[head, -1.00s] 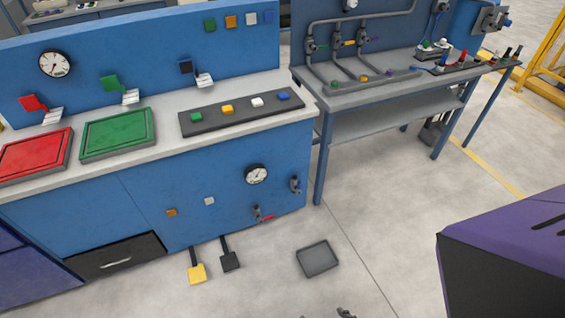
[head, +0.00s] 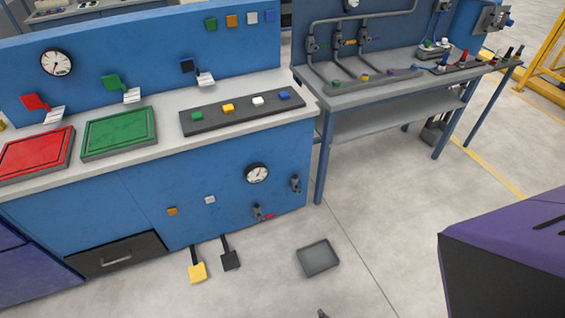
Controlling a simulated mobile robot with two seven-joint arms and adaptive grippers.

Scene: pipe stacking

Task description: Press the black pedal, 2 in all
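The black pedal (head: 231,260) lies on the floor at the foot of the blue workbench, joined to it by a dark arm. A yellow pedal (head: 197,272) lies just to its left. A small dark tip of a gripper, which seems to be my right gripper (head: 322,313), shows at the bottom edge, below and right of the black pedal and apart from it. The rest of it is out of the frame, so its opening is hidden. My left gripper is not in view.
A grey tray (head: 318,258) lies on the floor right of the black pedal. The blue workbench (head: 140,205) has a drawer (head: 117,257) left of the pedals. Floor in front of the pedals is clear.

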